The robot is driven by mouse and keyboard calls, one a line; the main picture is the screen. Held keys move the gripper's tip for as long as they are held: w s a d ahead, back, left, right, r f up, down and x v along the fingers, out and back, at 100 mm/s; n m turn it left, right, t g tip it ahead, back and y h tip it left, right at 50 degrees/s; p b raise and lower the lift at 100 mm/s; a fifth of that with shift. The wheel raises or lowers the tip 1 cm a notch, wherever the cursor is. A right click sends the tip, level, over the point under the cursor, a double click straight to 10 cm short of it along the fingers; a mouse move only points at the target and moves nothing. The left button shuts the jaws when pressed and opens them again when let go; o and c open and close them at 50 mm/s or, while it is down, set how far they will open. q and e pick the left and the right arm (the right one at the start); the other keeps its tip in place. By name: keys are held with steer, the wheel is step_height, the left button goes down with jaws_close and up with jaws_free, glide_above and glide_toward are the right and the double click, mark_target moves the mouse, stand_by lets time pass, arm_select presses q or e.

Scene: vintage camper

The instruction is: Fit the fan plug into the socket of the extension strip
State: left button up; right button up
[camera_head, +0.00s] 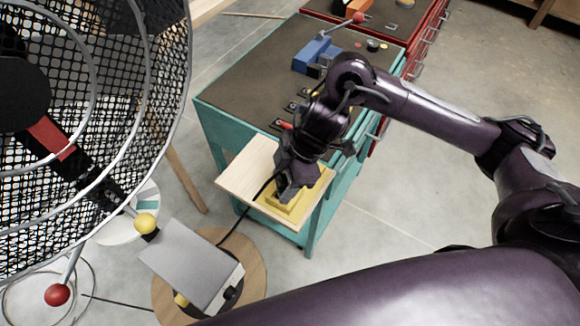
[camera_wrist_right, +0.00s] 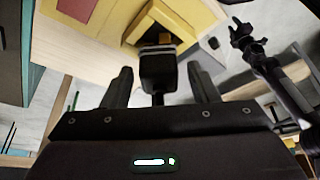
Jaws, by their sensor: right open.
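The yellow extension strip (camera_head: 318,187) lies on a pale wooden board at the end of the workbench; its raised socket housing (camera_wrist_right: 192,14) shows in the right wrist view. The black fan plug (camera_wrist_right: 158,70) points at the socket opening, with a brass-coloured bit showing at its tip. I cannot tell how far it sits in. My right gripper (camera_wrist_right: 160,84) is open, one finger on each side of the plug, with visible gaps. In the head view the right gripper (camera_head: 288,190) is over the strip and hides the plug. The large fan (camera_head: 150,80) stands at left.
The wooden board (camera_head: 245,168) juts from the teal workbench (camera_head: 215,130). A blue vise (camera_head: 315,55) and small tools lie on the bench. A red tool cabinet (camera_head: 425,40) stands behind. A black cable (camera_head: 235,228) runs from the fan's round wooden base (camera_head: 255,255) towards the board.

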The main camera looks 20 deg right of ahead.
steer(key=p+v, duration=0.1)
steer(key=v, duration=1.1)
steer(key=shift+r+p, duration=0.35)
steer(key=shift+p, duration=0.05)
